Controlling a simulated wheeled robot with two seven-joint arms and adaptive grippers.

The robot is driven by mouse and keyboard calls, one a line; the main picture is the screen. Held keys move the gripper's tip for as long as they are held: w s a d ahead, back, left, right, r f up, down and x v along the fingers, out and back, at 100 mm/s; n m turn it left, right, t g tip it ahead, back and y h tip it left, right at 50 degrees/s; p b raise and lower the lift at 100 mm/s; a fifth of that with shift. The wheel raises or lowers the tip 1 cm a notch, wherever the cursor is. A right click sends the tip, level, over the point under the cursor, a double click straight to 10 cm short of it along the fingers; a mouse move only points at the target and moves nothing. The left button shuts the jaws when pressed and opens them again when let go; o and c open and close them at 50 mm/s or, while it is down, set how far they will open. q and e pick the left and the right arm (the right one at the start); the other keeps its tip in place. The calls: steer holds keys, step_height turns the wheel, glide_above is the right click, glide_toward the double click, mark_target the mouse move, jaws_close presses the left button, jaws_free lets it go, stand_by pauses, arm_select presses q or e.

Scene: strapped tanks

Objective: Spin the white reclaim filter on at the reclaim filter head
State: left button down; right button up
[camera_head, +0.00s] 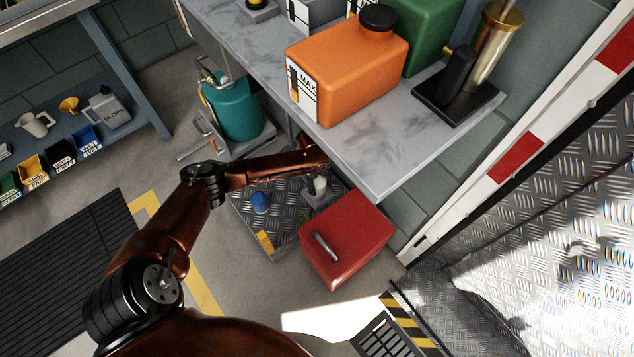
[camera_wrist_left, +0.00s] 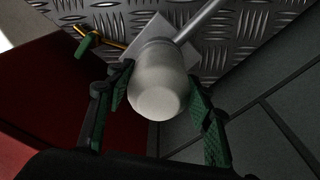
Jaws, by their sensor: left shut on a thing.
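The white reclaim filter (camera_wrist_left: 158,85) sits between the two green-padded fingers of my left gripper (camera_wrist_left: 160,98), which is shut on it. In the head view the small white filter (camera_head: 320,185) shows below the bench edge. My left gripper there is largely hidden by the bench and its own arm. A grey filter head (camera_wrist_left: 135,46) with a pipe lies right behind the filter's far end in the wrist view. The filter looks in line with it, but I cannot tell whether the threads are engaged. My right gripper is in neither view.
A blue cylinder (camera_head: 260,202) stands on the tread-plate base (camera_head: 240,208). A red box (camera_head: 350,245) with a handle is close by. The grey bench (camera_head: 385,165) overhangs the spot, carrying an orange tank (camera_head: 350,75). A teal tank (camera_head: 233,108) stands behind.

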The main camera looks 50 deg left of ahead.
arm_select(q)
steer(key=shift+f, duration=0.15)
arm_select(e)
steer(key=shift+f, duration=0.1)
arm_select(q)
steer(key=m+b, duration=0.1)
steer(key=m, duration=0.2)
steer(key=shift+f, duration=0.1)
steer(key=shift+m+b, duration=0.4)
steer(key=shift+m, duration=0.4)
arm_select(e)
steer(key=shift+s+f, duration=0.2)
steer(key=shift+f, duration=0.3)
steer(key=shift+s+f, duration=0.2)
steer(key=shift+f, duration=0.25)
arm_select(q)
steer(key=shift+w+m+g+b, duration=0.1)
steer(key=shift+m+g+b, duration=0.3)
steer(key=shift+m, duration=0.6)
steer(key=shift+m+b, duration=0.4)
steer(key=shift+m, duration=0.9)
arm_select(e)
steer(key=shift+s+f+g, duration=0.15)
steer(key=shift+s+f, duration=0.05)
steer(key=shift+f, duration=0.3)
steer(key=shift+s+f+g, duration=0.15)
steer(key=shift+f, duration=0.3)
